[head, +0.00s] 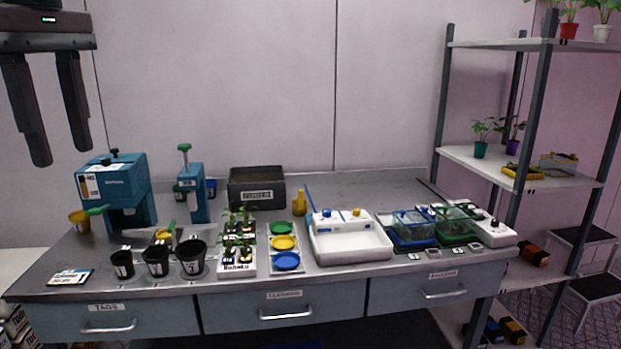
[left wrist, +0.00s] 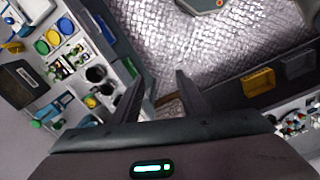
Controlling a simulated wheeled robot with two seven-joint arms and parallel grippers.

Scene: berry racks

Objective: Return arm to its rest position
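My left gripper (head: 57,108) hangs at the top left of the head view, fingers pointing down. Its two fingers are spread apart with nothing between them. In the left wrist view the open fingers (left wrist: 157,95) also show empty, with the metal-plate floor (left wrist: 205,45) and the bench edge beyond them. The gripper is above the left end of the bench, apart from everything on it. My right gripper is in neither view.
The metal bench (head: 340,190) holds a blue machine (head: 118,185), black pots (head: 190,258), a seedling tray (head: 237,264), coloured dishes (head: 286,261), a white basin (head: 350,247) and lidded trays. A shelf rack (head: 541,130) with plants stands at the right.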

